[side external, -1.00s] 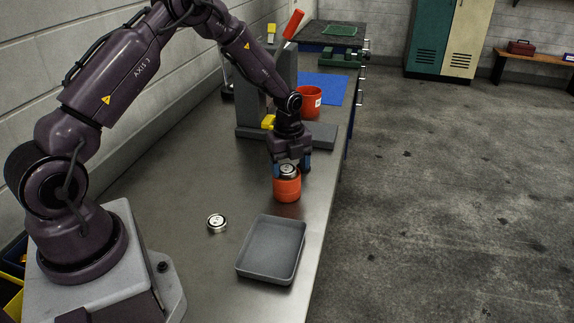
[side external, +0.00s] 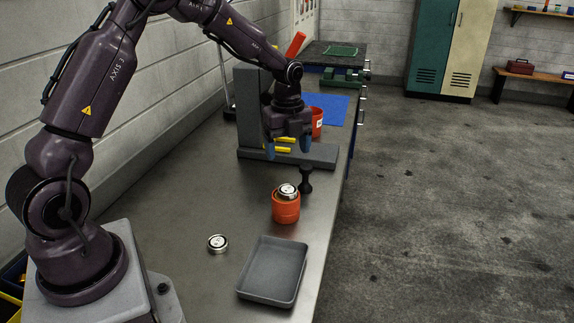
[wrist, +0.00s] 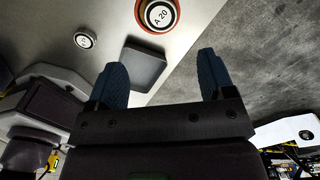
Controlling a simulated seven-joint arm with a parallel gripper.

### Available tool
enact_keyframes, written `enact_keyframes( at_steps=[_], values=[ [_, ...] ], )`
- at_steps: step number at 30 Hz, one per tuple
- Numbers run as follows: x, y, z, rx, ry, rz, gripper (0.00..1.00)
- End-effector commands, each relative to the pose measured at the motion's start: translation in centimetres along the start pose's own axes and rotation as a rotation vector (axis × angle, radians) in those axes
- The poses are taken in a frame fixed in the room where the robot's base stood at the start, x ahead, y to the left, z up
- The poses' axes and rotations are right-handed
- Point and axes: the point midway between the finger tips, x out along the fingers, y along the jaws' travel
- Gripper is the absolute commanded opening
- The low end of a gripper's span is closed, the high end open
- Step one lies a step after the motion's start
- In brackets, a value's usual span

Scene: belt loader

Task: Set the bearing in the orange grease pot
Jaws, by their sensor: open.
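The orange grease pot (side external: 286,212) stands upright on the metal bench. A silver bearing (side external: 288,190) sits in its mouth, with its upper part showing at or a little above the rim; how deep it sits is hidden. In the wrist view the bearing (wrist: 160,15) is marked A 20 and lies inside the pot's orange rim (wrist: 141,20). My gripper (side external: 288,148) is open and empty, above and behind the pot, clear of it. Its blue fingers (wrist: 162,65) are spread wide in the wrist view.
Another silver bearing (side external: 217,243) lies on the bench, left of a grey tray (side external: 244,290). A dark peg-like part (side external: 305,181) stands just behind the pot. A grey press (side external: 325,155) is close behind my gripper, with a red container (side external: 317,124) beyond. The bench's left-middle is clear.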

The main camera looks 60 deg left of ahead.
Motion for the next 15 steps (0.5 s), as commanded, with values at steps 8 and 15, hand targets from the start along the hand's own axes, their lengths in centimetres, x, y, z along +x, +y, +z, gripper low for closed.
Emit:
enact_keyframes(
  at_steps=[8, 15],
  values=[
    [-4.5, 0.8, -1.8, -0.125, -0.034, -0.035, 0.76],
    [-12.9, 5.9, -7.8, -0.61, -0.066, -0.188, 0.76]
  ],
)
